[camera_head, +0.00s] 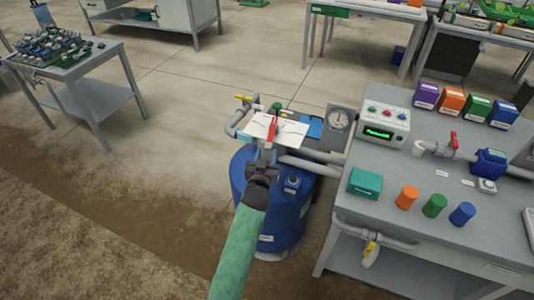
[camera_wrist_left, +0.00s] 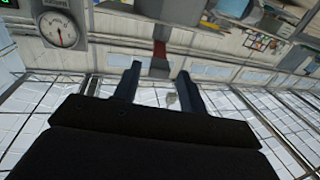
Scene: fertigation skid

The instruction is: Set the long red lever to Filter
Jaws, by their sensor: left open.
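The long red lever (camera_head: 271,131) stands over a white label plate (camera_head: 288,130) above the blue tank in the head view. The lettering on the plate is too small to read, so I cannot tell which position the lever marks. My left gripper (camera_head: 265,155) is open, just on the near side of the lever. My right gripper is not in view.
The blue tank (camera_head: 267,225) stands below, with grey pipes (camera_head: 312,166) running right to the bench. A pressure gauge (camera_head: 340,121) stands right of the lever. A small yellow-handled valve (camera_head: 243,98) is at its left. Open floor lies left of the tank.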

